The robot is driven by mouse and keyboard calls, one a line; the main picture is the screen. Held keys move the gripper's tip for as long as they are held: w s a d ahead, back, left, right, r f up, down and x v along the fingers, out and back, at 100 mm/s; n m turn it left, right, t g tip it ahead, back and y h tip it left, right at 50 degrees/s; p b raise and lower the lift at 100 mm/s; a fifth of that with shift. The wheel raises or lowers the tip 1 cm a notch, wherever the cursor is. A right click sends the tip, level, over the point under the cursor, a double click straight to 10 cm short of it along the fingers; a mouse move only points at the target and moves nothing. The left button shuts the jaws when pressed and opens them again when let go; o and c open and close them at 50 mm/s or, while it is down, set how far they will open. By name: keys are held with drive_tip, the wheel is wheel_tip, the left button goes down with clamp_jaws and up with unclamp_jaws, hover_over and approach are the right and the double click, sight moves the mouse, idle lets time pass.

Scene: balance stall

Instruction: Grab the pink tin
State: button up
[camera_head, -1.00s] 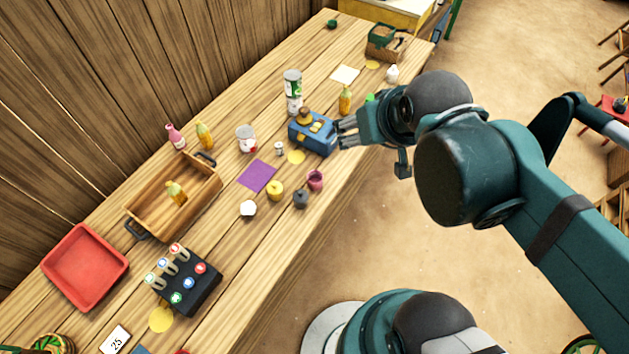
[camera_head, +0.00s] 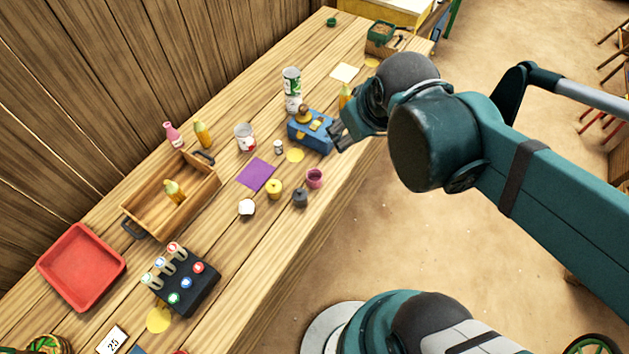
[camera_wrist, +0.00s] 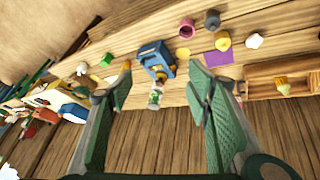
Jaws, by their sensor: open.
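The pink tin (camera_head: 314,178) stands on the wooden counter near its front edge, beside a dark grey weight-like pot (camera_head: 300,197). In the wrist view the pink tin (camera_wrist: 187,28) is near the top, beyond my gripper's fingers. My gripper (camera_head: 337,137) is open and empty, up and to the right of the tin in the head view, next to the blue balance scale (camera_head: 312,131). In the wrist view my gripper (camera_wrist: 160,82) has its two green fingers spread wide, with the blue scale (camera_wrist: 155,60) showing between them. The tin is apart from the fingers.
A yellow pot (camera_head: 274,188), white lump (camera_head: 247,207) and purple mat (camera_head: 257,175) lie near the tin. The counter's front edge right of the tin is bare.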

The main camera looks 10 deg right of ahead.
drive_tip(key=w+a+f+n+g+h+b, duration=0.1)
drive_tip(key=w+a+f+n+b, duration=0.1)
drive_tip(key=w+f+n, duration=0.3)
drive_tip(key=w+a+f+n+g+h+b, duration=0.1)
drive_tip(key=w+a+f+n+b, duration=0.1)
drive_tip(key=f+n, duration=0.4)
drive_tip(key=n+g+h+b, duration=0.2)
drive_tip(key=n+b, duration=0.2)
drive_tip(key=n, duration=0.4)
approach(314, 176)
drive_tip(key=shift+s+d+r, duration=0.25)
drive_tip(key=shift+s+r, duration=0.55)
drive_tip(key=shift+r, duration=0.1)
drive_tip(key=shift+f, duration=0.1)
drive_tip(key=shift+x, duration=1.2)
drive_tip(key=shift+b+x, duration=0.9)
drive_tip(key=shift+x, duration=1.65)
drive_tip(key=shift+s, duration=0.15)
